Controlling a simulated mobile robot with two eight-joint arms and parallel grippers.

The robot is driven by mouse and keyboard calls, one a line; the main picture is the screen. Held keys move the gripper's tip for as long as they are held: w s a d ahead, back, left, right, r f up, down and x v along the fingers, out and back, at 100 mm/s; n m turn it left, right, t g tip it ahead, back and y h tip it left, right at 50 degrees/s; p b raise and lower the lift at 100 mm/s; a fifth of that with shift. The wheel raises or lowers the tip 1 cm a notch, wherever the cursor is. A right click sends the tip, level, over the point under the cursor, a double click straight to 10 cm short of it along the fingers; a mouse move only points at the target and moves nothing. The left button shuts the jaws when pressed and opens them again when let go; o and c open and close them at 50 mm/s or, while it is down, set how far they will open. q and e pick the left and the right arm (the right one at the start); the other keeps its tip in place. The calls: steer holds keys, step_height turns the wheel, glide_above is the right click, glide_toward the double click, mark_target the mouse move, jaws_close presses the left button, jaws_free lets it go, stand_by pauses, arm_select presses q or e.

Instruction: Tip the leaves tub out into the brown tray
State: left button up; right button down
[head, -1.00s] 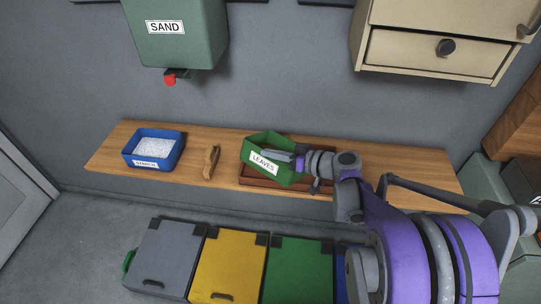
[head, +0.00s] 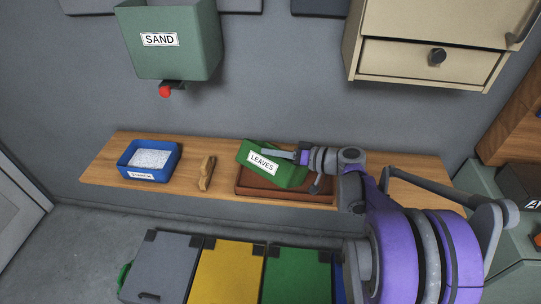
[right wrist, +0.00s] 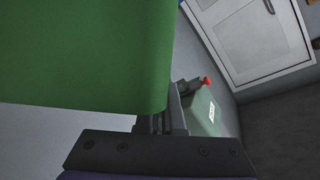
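The green tub labelled LEAVES (head: 287,174) is tilted above the brown tray (head: 250,190) on the wooden shelf, in the head view. My right gripper (head: 301,157) is shut on the tub at its right side. The tub's green wall (right wrist: 85,50) fills the upper left of the right wrist view, against the gripper fingers (right wrist: 166,112). The tub's inside is hidden, and I see no leaves. The visible front strip of the tray looks bare; its back part is hidden behind the tub and my arm. My left gripper is not in view.
A blue tub (head: 150,160) of white material and a brown wooden piece (head: 207,172) stand left on the shelf (head: 105,168). A green SAND box (head: 168,45) hangs above. A beige cabinet (head: 430,45) is at upper right. Coloured bins (head: 228,270) stand below the shelf.

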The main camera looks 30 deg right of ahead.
steer(key=shift+w+d+f+m+t+y+b, duration=0.2)
steer(key=shift+w+d+m+y+b, duration=0.4)
steer(key=shift+d+m, duration=0.9)
steer(key=shift+w+d+f+m+t+y+b, duration=0.1)
steer(key=shift+w+d+m+t+y+b, duration=0.35)
steer(key=shift+d+m+b, duration=1.05)
steer(key=shift+w+d+f+m+t+y+b, duration=0.2)
steer(key=shift+w+d+m, duration=0.75)
steer(key=shift+d, duration=1.05)
steer(key=shift+w+d+f+m+y+b, duration=0.1)
steer(key=shift+w+d+m+y+b, duration=0.15)
steer(key=shift+d+m, duration=0.6)
steer(key=shift+w+d+f+m+y+b, duration=0.15)
steer(key=shift+d+m+b, duration=0.1)
steer(key=shift+d+m, duration=0.5)
steer(key=shift+d, duration=0.15)
steer(key=shift+r+p, duration=1.7)
steer(key=shift+r, duration=0.85)
